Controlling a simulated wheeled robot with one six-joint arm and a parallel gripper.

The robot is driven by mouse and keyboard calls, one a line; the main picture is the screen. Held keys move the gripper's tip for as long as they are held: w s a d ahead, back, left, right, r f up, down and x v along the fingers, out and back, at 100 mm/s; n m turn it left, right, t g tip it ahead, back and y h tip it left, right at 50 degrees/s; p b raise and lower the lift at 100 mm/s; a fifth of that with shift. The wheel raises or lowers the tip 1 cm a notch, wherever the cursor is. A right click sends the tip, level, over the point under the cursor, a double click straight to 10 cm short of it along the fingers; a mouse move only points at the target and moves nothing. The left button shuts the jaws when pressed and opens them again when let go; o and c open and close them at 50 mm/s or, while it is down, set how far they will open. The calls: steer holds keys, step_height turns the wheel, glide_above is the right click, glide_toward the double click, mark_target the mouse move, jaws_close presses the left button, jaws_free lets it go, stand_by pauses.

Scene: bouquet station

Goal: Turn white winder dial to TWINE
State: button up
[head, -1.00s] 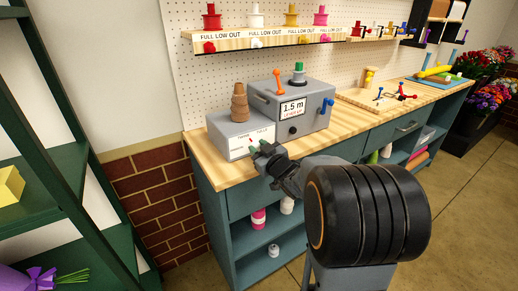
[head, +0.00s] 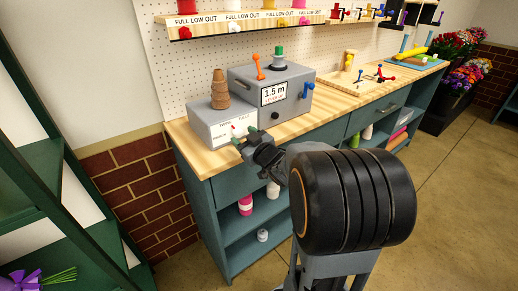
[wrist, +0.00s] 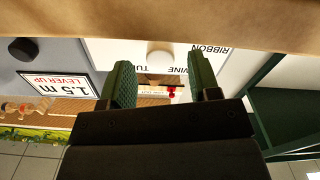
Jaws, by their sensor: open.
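The white winder dial (head: 238,131) is on the front of a low grey box (head: 208,118) at the left end of the bench. The box's white label carries TWINE, TULLE and RIBBON. In the wrist view, which is upside down, the dial (wrist: 160,53) shows as a pale knob between the lettering. My gripper (head: 246,140) is open close in front of the label. Its green fingers (wrist: 162,82) stand apart, with the dial between their tips in the picture. I cannot tell whether they touch it. The dial's pointing direction is unclear.
A larger grey box (head: 272,90) with a 1.5 m display, an orange lever (head: 257,66) and a blue lever (head: 307,88) stands close on the right. A brown cone (head: 219,88) stands on the low box. A green shelf (head: 45,170) is at left.

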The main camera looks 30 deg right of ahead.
steer(key=s+d+b, duration=0.1)
steer(key=s+b, duration=0.4)
steer(key=s, duration=0.7)
steer(key=shift+d, duration=0.2)
